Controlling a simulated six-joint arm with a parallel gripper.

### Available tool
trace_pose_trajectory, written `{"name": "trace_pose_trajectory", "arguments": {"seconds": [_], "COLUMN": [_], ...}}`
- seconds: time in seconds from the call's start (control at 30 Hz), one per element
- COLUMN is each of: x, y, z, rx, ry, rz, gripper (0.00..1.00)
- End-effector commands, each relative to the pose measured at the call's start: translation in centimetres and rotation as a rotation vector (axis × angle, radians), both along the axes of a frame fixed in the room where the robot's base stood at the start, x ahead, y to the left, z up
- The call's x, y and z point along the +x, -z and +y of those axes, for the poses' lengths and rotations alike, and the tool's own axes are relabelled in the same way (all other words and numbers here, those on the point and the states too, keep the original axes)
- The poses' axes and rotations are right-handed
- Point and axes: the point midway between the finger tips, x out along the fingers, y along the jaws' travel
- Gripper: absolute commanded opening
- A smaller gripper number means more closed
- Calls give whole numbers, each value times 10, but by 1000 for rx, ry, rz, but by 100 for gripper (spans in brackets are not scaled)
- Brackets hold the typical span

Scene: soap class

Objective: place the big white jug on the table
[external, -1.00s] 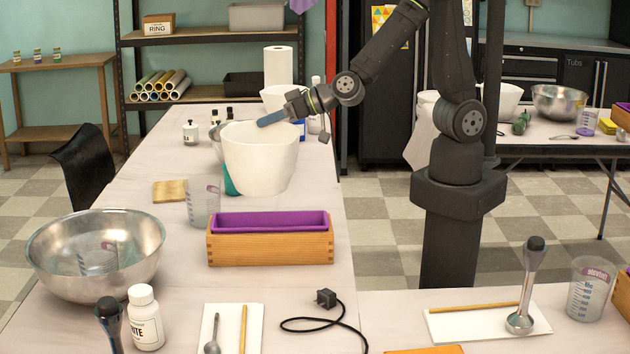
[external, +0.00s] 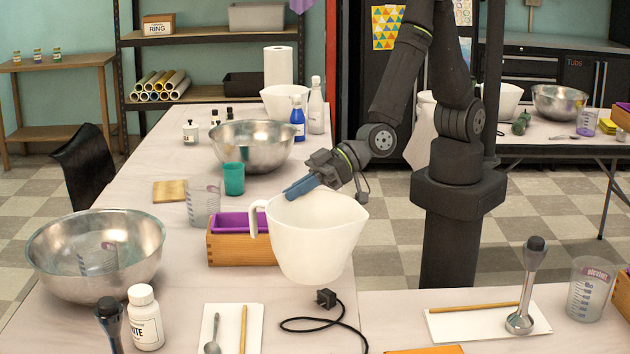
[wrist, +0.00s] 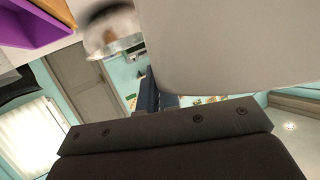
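The big white jug (external: 312,245) is in the middle of the external view, roughly upright, with its handle to the left. My gripper (external: 298,188) is at the back of its rim and appears shut on it; the far finger is hidden by the jug. The jug seems held above the white table (external: 180,285), near its right edge; the gap under it is hard to judge. In the wrist view the jug's pale wall (wrist: 230,45) fills the upper right, close beside my gripper (wrist: 150,95).
A wooden mould with purple liner (external: 228,248) is partly hidden behind the jug. A black cord and plug (external: 326,300) lie just in front. Steel bowls (external: 252,147), a teal cup (external: 233,179) and a measuring beaker (external: 203,205) stand farther left.

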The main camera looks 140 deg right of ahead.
Motion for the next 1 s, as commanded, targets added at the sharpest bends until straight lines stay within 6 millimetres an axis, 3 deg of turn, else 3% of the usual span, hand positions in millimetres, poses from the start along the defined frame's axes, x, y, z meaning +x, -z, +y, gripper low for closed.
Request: {"name": "trace_pose_trajectory", "arguments": {"seconds": [0.13, 0.43, 0.57, 0.77, 1.0], "x": [0, 1, 12, 37, 57], "y": [-1, -1, -3, -8, -11], "z": [26, 43, 62, 122, 227], "rx": [0, 0, 2, 4, 7], "ry": [-3, -2, -17, -60, -125], "rz": [-1, 2, 0, 2, 2], "gripper": [0, 0, 0, 0, 0]}}
